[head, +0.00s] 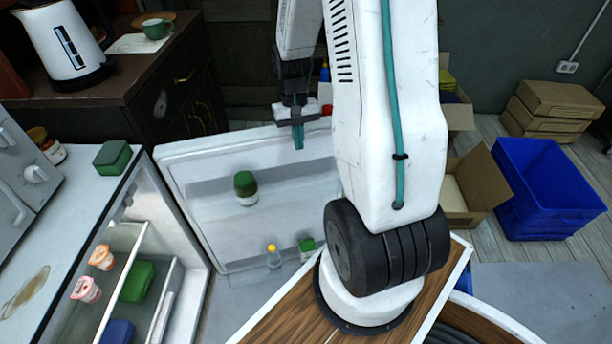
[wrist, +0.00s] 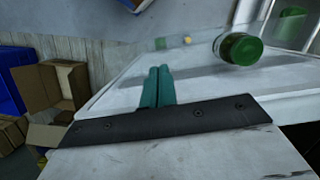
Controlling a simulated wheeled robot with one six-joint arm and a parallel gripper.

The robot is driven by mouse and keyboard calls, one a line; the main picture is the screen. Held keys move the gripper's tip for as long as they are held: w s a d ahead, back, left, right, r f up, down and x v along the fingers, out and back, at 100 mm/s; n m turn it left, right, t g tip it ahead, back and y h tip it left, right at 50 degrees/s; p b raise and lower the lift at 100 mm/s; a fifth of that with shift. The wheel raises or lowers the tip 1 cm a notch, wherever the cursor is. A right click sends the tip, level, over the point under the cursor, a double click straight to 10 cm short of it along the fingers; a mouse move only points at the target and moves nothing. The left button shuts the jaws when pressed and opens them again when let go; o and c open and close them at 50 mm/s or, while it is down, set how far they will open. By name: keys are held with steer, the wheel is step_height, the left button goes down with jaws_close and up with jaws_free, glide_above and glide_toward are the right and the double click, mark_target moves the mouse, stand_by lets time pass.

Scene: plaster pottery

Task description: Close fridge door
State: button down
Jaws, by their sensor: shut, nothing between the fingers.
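The fridge (head: 140,210) stands open at the left of the head view, with its shelves showing. Its white door (head: 270,167) is swung wide open to the right, inner side facing me. The door also shows in the wrist view (wrist: 195,92). A jar with a green lid (head: 245,188) is on the door's shelf and shows large in the wrist view (wrist: 238,48). My gripper (head: 298,140), with teal fingers, is over the door's upper edge area in the head view. In the wrist view its fingers (wrist: 158,84) are together and empty. I cannot tell whether they touch the door.
Small cups (head: 87,290) and a green box (head: 137,282) sit inside the fridge. A small bottle (head: 273,256) is low in the door. A blue crate (head: 547,190) and cardboard boxes (head: 475,185) stand on the floor at right. A kettle (head: 66,45) is on the back-left cabinet.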

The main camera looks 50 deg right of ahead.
steer(key=x, duration=0.4)
steer(key=d+x, duration=0.1)
steer(key=x, duration=0.4)
steer(key=d+x, duration=0.1)
steer(key=x, duration=0.3)
steer(key=shift+f, duration=0.3)
steer(key=shift+s+m, duration=0.1)
steer(key=shift+m, duration=0.2)
